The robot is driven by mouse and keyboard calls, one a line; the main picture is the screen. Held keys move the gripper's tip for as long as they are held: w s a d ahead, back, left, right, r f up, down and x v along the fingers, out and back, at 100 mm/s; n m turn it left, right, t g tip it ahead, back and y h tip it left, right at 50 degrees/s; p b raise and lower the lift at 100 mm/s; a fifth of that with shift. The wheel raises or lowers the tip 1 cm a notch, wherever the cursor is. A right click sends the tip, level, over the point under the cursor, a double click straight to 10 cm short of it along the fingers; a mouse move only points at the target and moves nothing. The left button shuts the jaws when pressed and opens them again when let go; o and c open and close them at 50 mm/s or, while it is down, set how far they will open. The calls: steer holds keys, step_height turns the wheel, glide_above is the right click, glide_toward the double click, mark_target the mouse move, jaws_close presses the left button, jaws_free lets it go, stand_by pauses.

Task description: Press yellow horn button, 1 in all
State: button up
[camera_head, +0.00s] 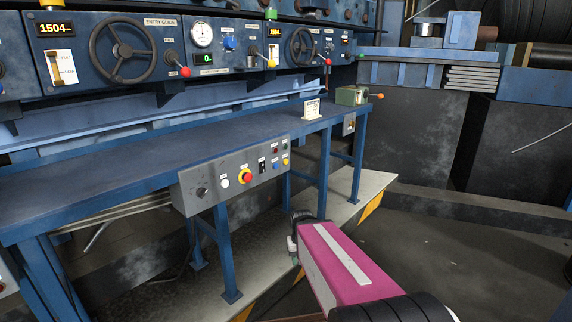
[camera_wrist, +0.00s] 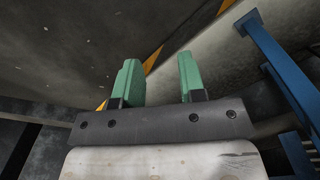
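A grey control box (camera_head: 232,180) hangs on the front edge of the blue workbench. A small yellow button (camera_head: 285,161) sits near its right end, below a green button and beside a blue one. No horn label is readable. A red button on a yellow ring is further left on the same box. My gripper (camera_wrist: 160,65) shows in the wrist view with its two green fingers apart and nothing between them. In the head view my pink arm reaches up from the bottom, and its hand end is below and right of the box, apart from it. The fingers are mostly hidden there.
The blue workbench (camera_head: 130,168) runs along the left, with blue legs standing on a pale platform (camera_head: 378,185) edged in yellow and black. Above it is a blue panel (camera_head: 85,75) with handwheels and levers. Dark floor on the right is clear.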

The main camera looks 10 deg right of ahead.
steer(key=shift+w+d, duration=0.2)
steer(key=shift+d, duration=0.15)
jaws_close()
stand_by(1.5)
